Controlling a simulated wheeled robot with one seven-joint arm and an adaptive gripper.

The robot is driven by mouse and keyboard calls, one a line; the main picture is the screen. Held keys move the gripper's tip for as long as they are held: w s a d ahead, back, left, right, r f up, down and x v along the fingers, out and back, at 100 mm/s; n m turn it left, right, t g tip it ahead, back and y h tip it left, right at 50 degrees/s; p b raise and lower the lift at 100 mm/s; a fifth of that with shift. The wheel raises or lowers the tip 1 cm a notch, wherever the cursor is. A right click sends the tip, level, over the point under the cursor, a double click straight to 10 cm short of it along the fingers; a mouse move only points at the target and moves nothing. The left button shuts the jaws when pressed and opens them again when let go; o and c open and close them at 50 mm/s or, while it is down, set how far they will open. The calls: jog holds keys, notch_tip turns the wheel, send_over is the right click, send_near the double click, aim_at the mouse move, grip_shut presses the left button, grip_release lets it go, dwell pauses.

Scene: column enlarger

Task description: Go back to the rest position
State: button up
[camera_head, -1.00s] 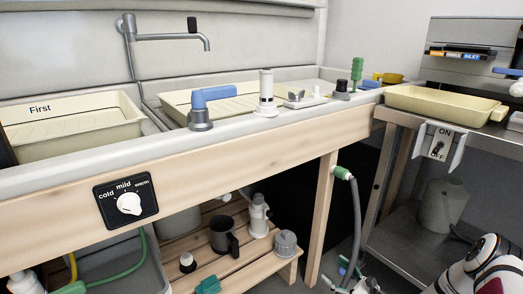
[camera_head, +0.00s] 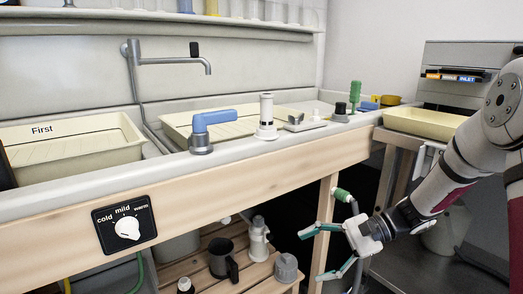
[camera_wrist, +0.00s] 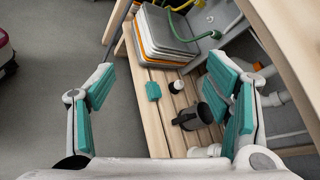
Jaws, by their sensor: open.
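My gripper (camera_head: 328,250) is open and empty, with teal finger pads apart. In the head view it hangs in front of the wooden sink bench (camera_head: 240,178), below the rail and near its right leg. In the wrist view my gripper (camera_wrist: 165,103) points down toward the slatted lower shelf (camera_wrist: 155,115). Nothing lies between its fingers but the view of that shelf beyond. My arm comes in from the right and hides part of the steel table.
The shelf holds a dark jug (camera_head: 222,258), a white bottle (camera_head: 257,238) and a grey-capped container (camera_head: 286,267). A green sponge-like block (camera_wrist: 153,91) and stacked trays (camera_wrist: 162,40) also lie there. A cream tray (camera_head: 425,121) sits on the steel table.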

jog(key=s+a+r+n+g+h, duration=0.1)
jog(key=s+r+n+h, duration=0.3)
jog(key=s, duration=0.5)
jog(key=s+r+n+g+h, duration=0.1)
jog(key=s+r+n+h, duration=0.15)
jog(key=s+r, duration=0.5)
jog(key=s+d+n+t+h, duration=0.2)
jog(key=s+d+h, duration=0.15)
jog(key=s, duration=0.55)
jog(key=s+d+n+t+h, duration=0.1)
jog(key=s+d+n+h, duration=0.2)
jog(key=s, duration=0.5)
notch_tip(320, 180, up, 36)
jog(key=d+m+t+p, duration=0.1)
jog(key=t+p, duration=0.3)
jog(key=p, duration=3)
jog(key=shift+w+d, duration=0.15)
jog(key=shift+d, duration=0.1)
jog(key=shift+f, duration=0.1)
